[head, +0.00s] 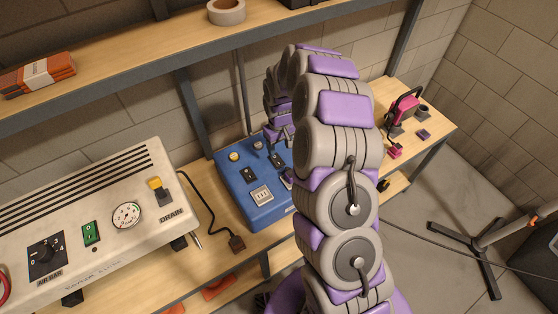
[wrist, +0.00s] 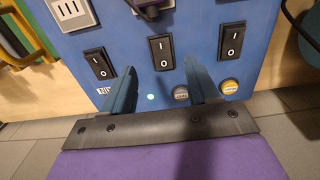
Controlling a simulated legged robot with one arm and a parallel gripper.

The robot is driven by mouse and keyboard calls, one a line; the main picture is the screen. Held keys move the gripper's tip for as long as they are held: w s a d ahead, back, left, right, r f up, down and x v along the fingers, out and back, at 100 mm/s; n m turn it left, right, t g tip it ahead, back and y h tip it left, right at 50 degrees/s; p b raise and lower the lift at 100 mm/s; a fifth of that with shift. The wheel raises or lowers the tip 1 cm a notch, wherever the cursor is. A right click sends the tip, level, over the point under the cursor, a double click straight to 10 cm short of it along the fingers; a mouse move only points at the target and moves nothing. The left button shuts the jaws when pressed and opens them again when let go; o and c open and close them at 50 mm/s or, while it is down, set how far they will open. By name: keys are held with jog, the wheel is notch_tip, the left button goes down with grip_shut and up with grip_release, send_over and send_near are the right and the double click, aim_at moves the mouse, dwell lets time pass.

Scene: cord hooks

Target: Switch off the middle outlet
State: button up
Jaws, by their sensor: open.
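The blue outlet box (head: 228,178) lies on the workbench, partly hidden behind my arm in the head view. In the wrist view its blue face carries three black rocker switches marked I and O. The middle switch (wrist: 161,52) lies between the left switch (wrist: 99,64) and the right switch (wrist: 232,41). A black plug (wrist: 148,4) shows at the top edge above the middle switch. My gripper (wrist: 160,68) is open and empty, its fingertips on either side of the middle switch's lower end. I cannot tell whether they touch the panel or which way the rocker is pressed.
A small pale light (wrist: 151,97), a grey knob (wrist: 180,92) and a yellow button (wrist: 229,86) lie along the panel edge. A white socket (wrist: 70,12) is at upper left. A drain machine (head: 150,235) stands left, a black cord (head: 213,215) beside it. A shelf (head: 130,55) runs overhead.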

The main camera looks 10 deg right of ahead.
aim_at(279, 163)
notch_tip(279, 163, down, 8)
jog(key=shift+a+f+b, duration=0.1)
jog(key=shift+f+b, duration=0.15)
jog(key=shift+b, duration=0.15)
jog(key=shift+c, duration=0.2)
jog(key=c, duration=1)
jog(key=shift+w+r+g+h+p, duration=0.15)
jog(key=shift+w+g+h+p, duration=0.15)
jog(key=shift+g, duration=0.45)
jog(key=shift+w+r+g+h+p, duration=0.1)
jog(key=shift+w+g+h+p, duration=0.15)
jog(key=shift+g, duration=0.5)
jog(key=shift+s, duration=0.1)
jog(key=o, duration=1)
jog(key=shift+a, duration=0.1)
jog(key=shift+o, duration=0.2)
jog(key=shift+r, duration=0.1)
